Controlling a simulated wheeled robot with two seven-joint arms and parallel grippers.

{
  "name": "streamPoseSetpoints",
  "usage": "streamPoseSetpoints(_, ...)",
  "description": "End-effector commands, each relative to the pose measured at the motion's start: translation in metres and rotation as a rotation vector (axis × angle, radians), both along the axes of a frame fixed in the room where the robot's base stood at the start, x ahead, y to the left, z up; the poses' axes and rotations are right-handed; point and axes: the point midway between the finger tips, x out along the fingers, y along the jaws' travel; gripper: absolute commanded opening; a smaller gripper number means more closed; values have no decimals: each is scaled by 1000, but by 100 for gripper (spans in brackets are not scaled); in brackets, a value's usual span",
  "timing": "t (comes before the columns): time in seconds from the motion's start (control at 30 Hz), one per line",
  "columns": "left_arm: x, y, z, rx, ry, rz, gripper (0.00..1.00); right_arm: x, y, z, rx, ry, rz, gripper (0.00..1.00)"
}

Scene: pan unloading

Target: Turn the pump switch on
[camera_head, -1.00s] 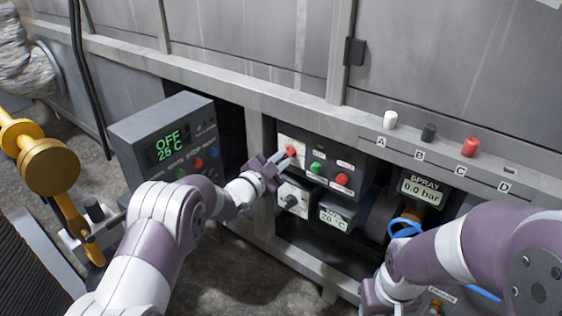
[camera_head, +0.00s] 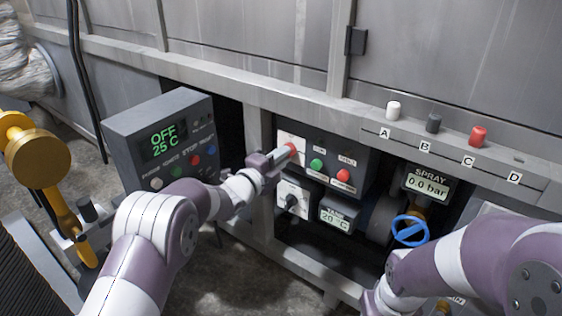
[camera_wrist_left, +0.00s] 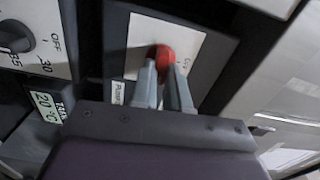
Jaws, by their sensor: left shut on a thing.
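The pump switch is a red knob (camera_head: 291,149) on a white plate (camera_head: 293,139) at the left of the dark control box. The red knob also shows in the left wrist view (camera_wrist_left: 165,57), with a partly readable label (camera_wrist_left: 119,93) beside its plate. My left gripper (camera_head: 283,154) is at the knob, its grey fingers shut on it. In the left wrist view the fingertips (camera_wrist_left: 164,73) sit on both sides of the knob, hiding its lower part. My right arm (camera_head: 450,255) enters from the right, and its gripper is out of frame.
A green button (camera_head: 316,165) and a red button (camera_head: 343,175) sit right of the switch. A black dial (camera_head: 291,201) and a tank display (camera_head: 339,214) are below. A heater box (camera_head: 160,140) reads OFF, 25 C. A blue valve wheel (camera_head: 410,230) and spray gauge (camera_head: 425,185) are rightward.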

Motion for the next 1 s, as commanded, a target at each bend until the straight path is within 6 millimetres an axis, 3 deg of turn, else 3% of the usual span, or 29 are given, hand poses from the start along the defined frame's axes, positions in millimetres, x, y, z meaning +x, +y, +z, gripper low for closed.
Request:
streamPoseSetpoints(0.73,-1,0,-3,71,-45,-1,0,0,0,-7,0,0,0,43)
streamPoseSetpoints(0.77,-1,0,-3,71,-45,-1,18,0,0,-7,0,0,0,43)
streamPoseSetpoints(0.83,-1,0,-2,71,-45,-1,40,0,0,-7,0,0,0,43)
streamPoseSetpoints(1.0,0,0,-2,70,-47,-1,40,0,0,-7,0,0,0,43)
